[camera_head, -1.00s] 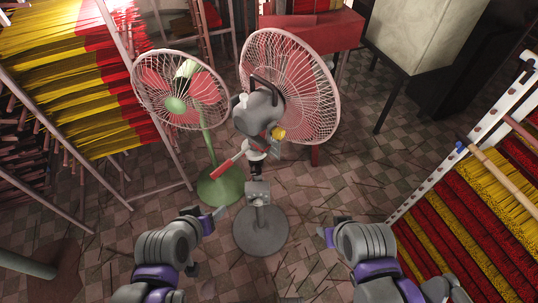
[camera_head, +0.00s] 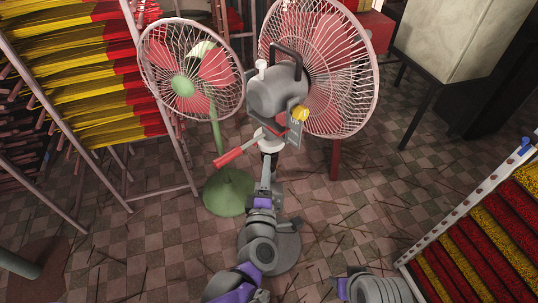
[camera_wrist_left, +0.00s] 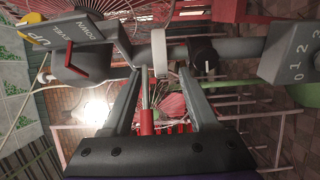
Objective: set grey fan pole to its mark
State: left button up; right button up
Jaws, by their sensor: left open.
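The grey fan (camera_head: 275,92) stands in the middle of the head view, with a pinkish wire cage and a yellow knob. Its pole (camera_head: 270,147) has a white collar, and its round base (camera_head: 285,250) is partly hidden by my left arm.
A red-handled lever (camera_head: 235,155) sticks out left of the pole. A green fan (camera_head: 228,190) stands close on the left. Incense racks line the left (camera_head: 85,85) and right (camera_head: 490,235). A pale box on a stand (camera_head: 445,40) is at back right.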

aim_at(270, 149)
pick_arm(q)
jog(key=w, duration=0.6)
jog(key=shift+w+d+b, duration=0.2)
jog(key=shift+b, duration=0.15)
jog(key=shift+c, duration=0.2)
grip_shut()
dwell(0.9)
